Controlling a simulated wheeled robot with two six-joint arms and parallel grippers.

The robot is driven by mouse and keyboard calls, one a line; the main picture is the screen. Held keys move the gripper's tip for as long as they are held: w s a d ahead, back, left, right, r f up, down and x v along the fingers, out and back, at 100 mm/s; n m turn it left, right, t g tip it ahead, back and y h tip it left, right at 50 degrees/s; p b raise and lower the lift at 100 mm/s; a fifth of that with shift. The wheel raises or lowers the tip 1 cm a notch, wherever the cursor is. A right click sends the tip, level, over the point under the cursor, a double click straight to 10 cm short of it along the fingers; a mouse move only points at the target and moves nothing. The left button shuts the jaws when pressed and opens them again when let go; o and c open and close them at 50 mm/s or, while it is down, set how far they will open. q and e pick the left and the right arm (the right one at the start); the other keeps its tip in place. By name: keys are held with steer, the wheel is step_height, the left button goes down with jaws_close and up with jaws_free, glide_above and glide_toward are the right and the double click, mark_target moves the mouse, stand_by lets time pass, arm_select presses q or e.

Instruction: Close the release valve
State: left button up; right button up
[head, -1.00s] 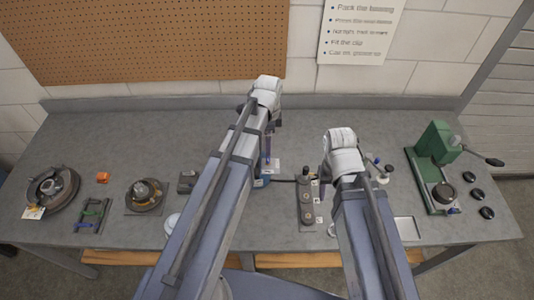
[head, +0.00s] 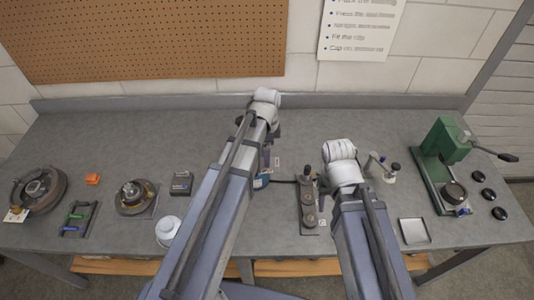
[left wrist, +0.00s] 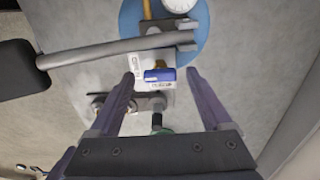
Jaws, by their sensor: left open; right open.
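In the left wrist view, a blue cross-handle (left wrist: 160,75) sits on a white labelled block, which I take to be the release valve. A grey lever bar (left wrist: 120,48) runs above it, with a round blue base (left wrist: 205,30) and a white gauge (left wrist: 179,4) behind. My left gripper (left wrist: 162,82) is open, its two fingers apart on either side of the blue handle in the picture; contact cannot be told. In the head view my left arm hides most of this unit; some blue (head: 262,182) shows beside it. My right gripper (head: 323,180) is open, partly hidden by its wrist.
A dark block with knobs (head: 309,205) stands beside my right gripper. A green press (head: 440,165), black discs (head: 489,194) and a shallow tray (head: 414,231) are at right. Brake-like discs (head: 136,197) and a white jar (head: 168,230) are at left. The back of the bench is clear.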

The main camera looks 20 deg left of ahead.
arm_select(q)
steer(key=shift+c, duration=0.4)
jaws_close()
steer(key=n, duration=1.3)
steer(key=shift+n, duration=2.3)
